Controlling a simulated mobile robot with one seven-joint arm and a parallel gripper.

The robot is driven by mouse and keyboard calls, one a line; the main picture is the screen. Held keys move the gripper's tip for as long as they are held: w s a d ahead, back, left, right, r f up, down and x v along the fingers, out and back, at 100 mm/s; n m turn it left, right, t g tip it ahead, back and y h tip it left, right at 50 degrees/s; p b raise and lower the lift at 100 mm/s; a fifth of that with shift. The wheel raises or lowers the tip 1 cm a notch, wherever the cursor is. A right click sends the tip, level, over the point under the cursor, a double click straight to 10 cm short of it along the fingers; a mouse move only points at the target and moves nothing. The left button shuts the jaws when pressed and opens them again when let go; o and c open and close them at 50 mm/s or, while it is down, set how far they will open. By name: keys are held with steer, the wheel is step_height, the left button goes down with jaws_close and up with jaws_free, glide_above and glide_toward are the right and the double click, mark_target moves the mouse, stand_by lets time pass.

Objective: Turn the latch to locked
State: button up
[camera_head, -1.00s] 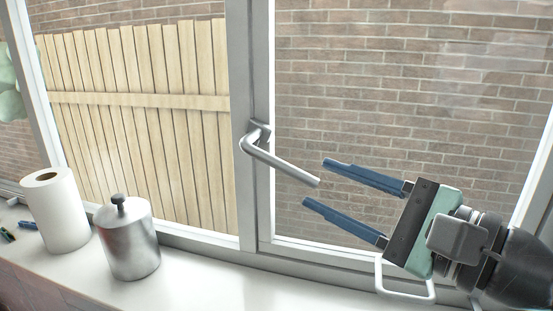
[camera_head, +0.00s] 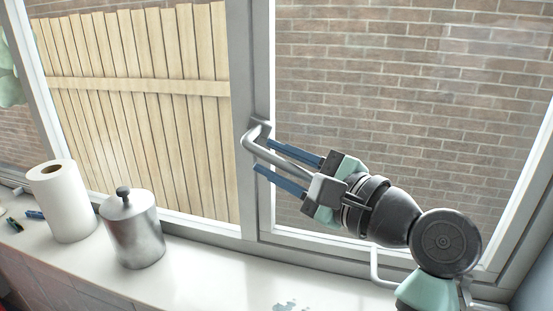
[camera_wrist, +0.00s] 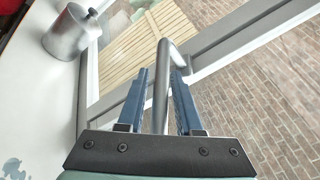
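The latch is a grey metal lever handle (camera_head: 251,142) on the window frame's upright post. Its bar slants down to the right in the head view. My gripper (camera_head: 262,155) is at the handle with its two blue fingers apart, one above the bar and one below. In the wrist view, the handle bar (camera_wrist: 160,88) runs between the open fingers (camera_wrist: 160,72). It lies close to the right finger, with a visible gap to the left one. Whether the right finger touches it, I cannot tell. The bar's free end is partly hidden by my gripper.
A metal canister (camera_head: 133,232) and a paper towel roll (camera_head: 62,205) stand on the white sill (camera_head: 215,280) to the left. A second handle (camera_head: 376,268) sits low on the frame, beneath my arm. A wooden fence and brick wall are outside the glass.

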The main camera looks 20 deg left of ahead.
jaws_close()
stand_by(1.1)
